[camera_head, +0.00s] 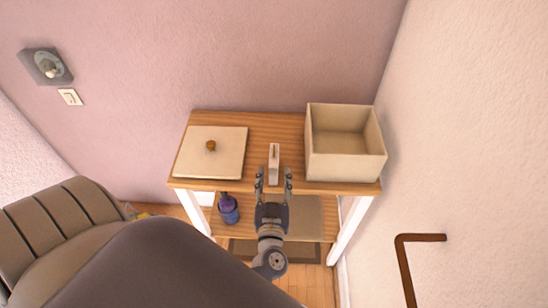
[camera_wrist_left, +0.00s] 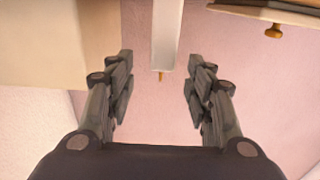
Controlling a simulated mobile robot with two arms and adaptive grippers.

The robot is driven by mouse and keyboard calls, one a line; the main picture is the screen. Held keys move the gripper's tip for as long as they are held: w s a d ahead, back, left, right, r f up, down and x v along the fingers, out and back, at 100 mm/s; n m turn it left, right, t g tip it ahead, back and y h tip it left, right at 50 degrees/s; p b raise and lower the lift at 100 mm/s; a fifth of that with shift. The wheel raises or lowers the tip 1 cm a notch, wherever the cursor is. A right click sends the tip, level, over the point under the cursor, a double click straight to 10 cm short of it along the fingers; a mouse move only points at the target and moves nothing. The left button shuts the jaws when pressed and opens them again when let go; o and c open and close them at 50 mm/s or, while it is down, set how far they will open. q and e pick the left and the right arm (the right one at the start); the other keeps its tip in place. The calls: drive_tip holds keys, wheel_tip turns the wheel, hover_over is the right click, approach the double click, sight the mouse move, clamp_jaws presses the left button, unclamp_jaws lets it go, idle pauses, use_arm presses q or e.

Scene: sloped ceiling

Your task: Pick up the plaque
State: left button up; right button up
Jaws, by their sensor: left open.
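The plaque appears to be the small, narrow, pale upright piece (camera_head: 274,163) on the wooden shelf top, between the square lid and the open box. In the left wrist view it shows as a white vertical strip (camera_wrist_left: 166,35) with a small orange-brown tip at its lower end. My left gripper (camera_head: 273,178) is open at the shelf's front edge, with its fingers pointing at the plaque. In the wrist view the plaque lines up with the gap between the fingertips (camera_wrist_left: 160,62); nothing is gripped. I cannot tell whether the fingers overlap it in depth. My right gripper is not in view.
A cream open box (camera_head: 346,166) stands right of the plaque. A square lid (camera_head: 225,160) with a brown knob (camera_head: 210,146) lies left. A dark bottle (camera_head: 229,209) stands on the lower shelf. A brown rail (camera_head: 404,265) is near the right wall.

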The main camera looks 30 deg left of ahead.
sight(274, 159)
use_arm(q)
drive_tip(key=shift+x, duration=1.25)
drive_tip(key=shift+w+a+f+b, duration=0.2)
drive_tip(key=shift+w+a+b, duration=0.25)
drive_tip(key=shift+w, duration=0.2)
drive_tip(key=b+x, duration=0.1)
drive_tip(key=x, duration=0.2)
drive_tip(key=shift+w+a, duration=0.1)
drive_tip(key=shift+a, duration=0.1)
drive_tip(key=shift+w+a+b, duration=0.3)
drive_tip(key=shift+w, duration=0.15)
drive_tip(key=shift+r, duration=0.1)
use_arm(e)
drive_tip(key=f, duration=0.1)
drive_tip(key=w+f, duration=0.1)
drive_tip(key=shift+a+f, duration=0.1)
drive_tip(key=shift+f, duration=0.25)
use_arm(q)
clamp_jaws()
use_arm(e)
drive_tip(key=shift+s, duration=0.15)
